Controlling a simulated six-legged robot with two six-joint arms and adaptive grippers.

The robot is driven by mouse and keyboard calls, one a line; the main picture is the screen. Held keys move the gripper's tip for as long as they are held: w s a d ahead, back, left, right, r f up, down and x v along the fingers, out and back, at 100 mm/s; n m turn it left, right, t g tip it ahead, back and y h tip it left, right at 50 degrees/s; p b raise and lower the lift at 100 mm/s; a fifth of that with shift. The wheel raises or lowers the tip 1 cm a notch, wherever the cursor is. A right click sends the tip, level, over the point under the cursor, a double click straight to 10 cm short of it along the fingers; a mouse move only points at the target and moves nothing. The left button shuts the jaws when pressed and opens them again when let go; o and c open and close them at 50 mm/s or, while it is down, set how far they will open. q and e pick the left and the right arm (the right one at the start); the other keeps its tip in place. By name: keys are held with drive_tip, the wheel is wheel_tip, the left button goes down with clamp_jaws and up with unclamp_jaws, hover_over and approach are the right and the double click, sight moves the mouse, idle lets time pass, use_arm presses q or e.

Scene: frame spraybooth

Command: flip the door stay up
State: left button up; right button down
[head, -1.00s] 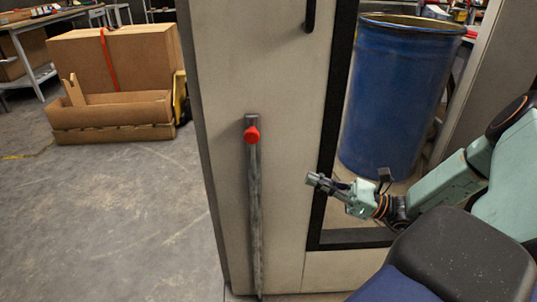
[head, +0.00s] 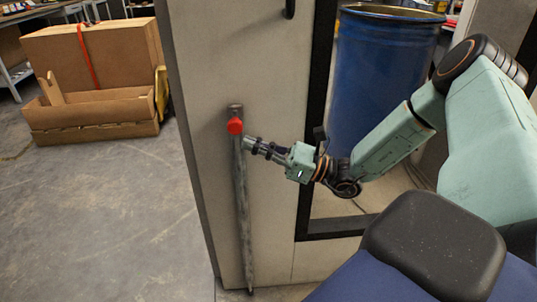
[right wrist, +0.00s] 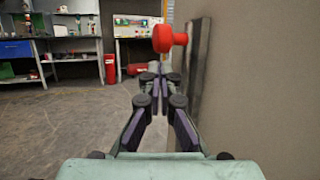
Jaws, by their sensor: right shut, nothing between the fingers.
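The door stay is a long grey bar (head: 243,215) that hangs down along the pale door panel (head: 205,75), its lower end near the floor. A red knob (head: 235,126) sticks out near its top. In the right wrist view the red knob (right wrist: 163,39) and the bar (right wrist: 197,65) show close by, at upper right. My right gripper (head: 248,145) is shut and empty, its tips just right of the bar and a little below the knob. In the right wrist view its fingertips (right wrist: 152,70) meet below the knob. Contact with the bar cannot be told. My left gripper is not in view.
A dark handle (head: 290,9) is on the panel above. A blue drum (head: 385,75) stands behind the dark-framed opening at right. Cardboard boxes (head: 90,60) stand at the back left. The floor (head: 100,220) left of the panel is clear.

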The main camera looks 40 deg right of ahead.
drive_tip(key=shift+w+a+r, duration=0.2)
drive_tip(key=shift+r, duration=0.3)
drive_tip(key=shift+r, duration=0.1)
wheel_tip(320, 180, up, 5)
drive_tip(key=p, duration=0.4)
drive_tip(key=shift+r, duration=0.1)
drive_tip(key=shift+s+f, duration=0.1)
drive_tip(key=shift+f, duration=0.1)
